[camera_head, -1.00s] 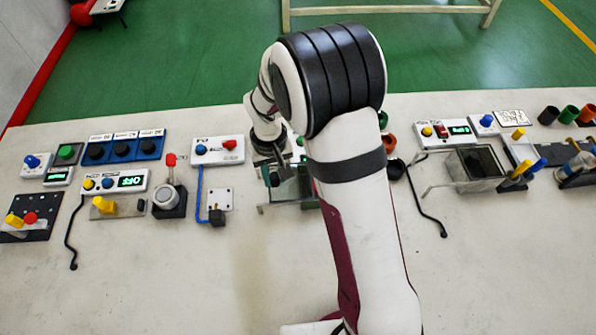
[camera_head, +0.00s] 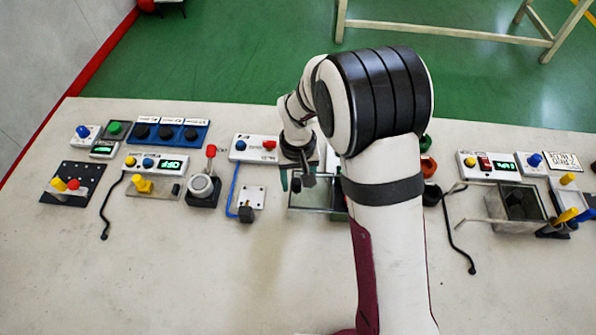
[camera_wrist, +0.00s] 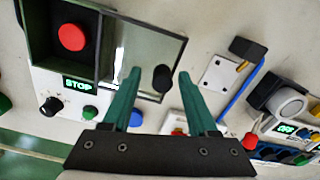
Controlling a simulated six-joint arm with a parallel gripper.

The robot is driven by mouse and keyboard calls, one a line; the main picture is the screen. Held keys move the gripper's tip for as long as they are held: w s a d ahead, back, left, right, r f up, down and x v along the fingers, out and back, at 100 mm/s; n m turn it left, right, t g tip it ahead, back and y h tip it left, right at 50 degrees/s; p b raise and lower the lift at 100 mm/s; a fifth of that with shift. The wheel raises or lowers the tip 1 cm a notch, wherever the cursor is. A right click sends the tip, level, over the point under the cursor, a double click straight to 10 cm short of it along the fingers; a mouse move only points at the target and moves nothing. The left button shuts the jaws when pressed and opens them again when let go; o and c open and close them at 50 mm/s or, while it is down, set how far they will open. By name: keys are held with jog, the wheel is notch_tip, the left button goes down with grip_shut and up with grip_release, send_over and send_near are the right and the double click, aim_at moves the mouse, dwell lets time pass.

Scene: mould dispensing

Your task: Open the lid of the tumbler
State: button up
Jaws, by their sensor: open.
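The tumbler's lid appears to be a clear, glass-like panel (camera_wrist: 148,50) in a dark frame, with a round black knob (camera_wrist: 163,78) near one corner. In the head view the panel (camera_head: 315,198) is partly hidden by my arm. A dark green-framed box with a red round button (camera_wrist: 71,37) adjoins it in the wrist view. My gripper (camera_wrist: 159,73) is open, its two green fingers on either side of the knob in the picture. Whether they touch it or are at its height I cannot tell.
A control panel with a green STOP display (camera_wrist: 78,84) adjoins the tumbler. To the left stand a plug on a plate (camera_head: 250,200), a round knob device (camera_head: 203,187) and a button panel (camera_head: 255,148). An open box (camera_head: 510,203) stands right. The front table is clear.

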aim_at(298, 182)
notch_tip(298, 182, up, 16)
jog(key=shift+f, duration=0.2)
jog(key=s+d+m+y, duration=0.1)
jog(key=s+d+m, duration=0.3)
jog(key=s, duration=0.8)
jog(key=s+d+m, duration=0.4)
jog(key=s+d, duration=0.2)
jog(key=s, duration=0.6)
jog(key=shift+s+d+r+y, duration=0.15)
jog(key=shift+s+d+y, duration=0.05)
jog(key=shift+s+y, duration=0.2)
jog(key=shift+w, duration=0.1)
